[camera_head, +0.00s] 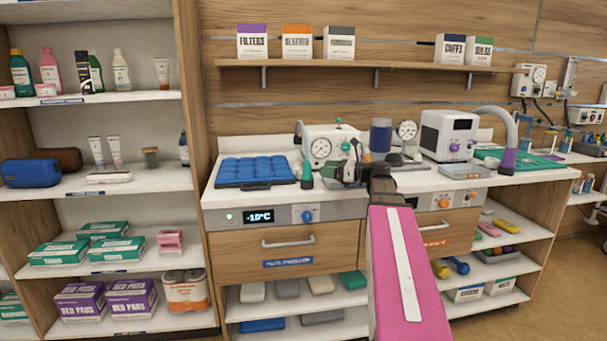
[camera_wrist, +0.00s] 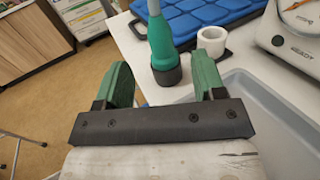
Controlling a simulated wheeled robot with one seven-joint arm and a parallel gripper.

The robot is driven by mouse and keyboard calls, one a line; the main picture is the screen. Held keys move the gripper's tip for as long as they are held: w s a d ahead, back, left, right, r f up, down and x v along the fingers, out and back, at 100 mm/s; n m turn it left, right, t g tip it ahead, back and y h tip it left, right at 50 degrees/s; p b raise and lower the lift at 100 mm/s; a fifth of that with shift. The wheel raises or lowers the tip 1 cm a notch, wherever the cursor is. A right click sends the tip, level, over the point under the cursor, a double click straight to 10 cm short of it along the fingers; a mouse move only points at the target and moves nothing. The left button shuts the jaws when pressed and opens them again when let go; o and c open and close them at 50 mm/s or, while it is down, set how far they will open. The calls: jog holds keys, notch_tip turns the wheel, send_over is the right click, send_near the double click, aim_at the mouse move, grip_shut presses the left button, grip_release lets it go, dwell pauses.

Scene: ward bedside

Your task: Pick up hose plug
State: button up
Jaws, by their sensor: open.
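A green hose plug (camera_head: 306,172) hangs at the end of a grey hose on the gauge machine, at the left of the counter. In the wrist view the green plug (camera_wrist: 161,42) has a dark collar at its lower end and stands near the white counter surface; I cannot tell whether it touches. My gripper (camera_wrist: 163,62) is open, its two green-padded fingers apart and empty. The plug shows beyond the fingertips, in line with the gap between them. In the head view my gripper (camera_head: 352,168) is right of the plug, partly hidden by my arm.
A blue padded tray (camera_head: 255,172) lies left of the plug. A roll of white tape (camera_wrist: 213,41) and a grey tray (camera_wrist: 262,105) are close to the right finger. The gauge machine (camera_head: 322,145) stands behind. Another hose ends in a purple plug (camera_head: 508,162) at right.

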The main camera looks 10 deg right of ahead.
aim_at(307, 173)
jog(key=x, duration=0.9)
jog(key=shift+w+a+r, duration=0.1)
jog(key=shift+a, duration=0.2)
jog(key=c, duration=1)
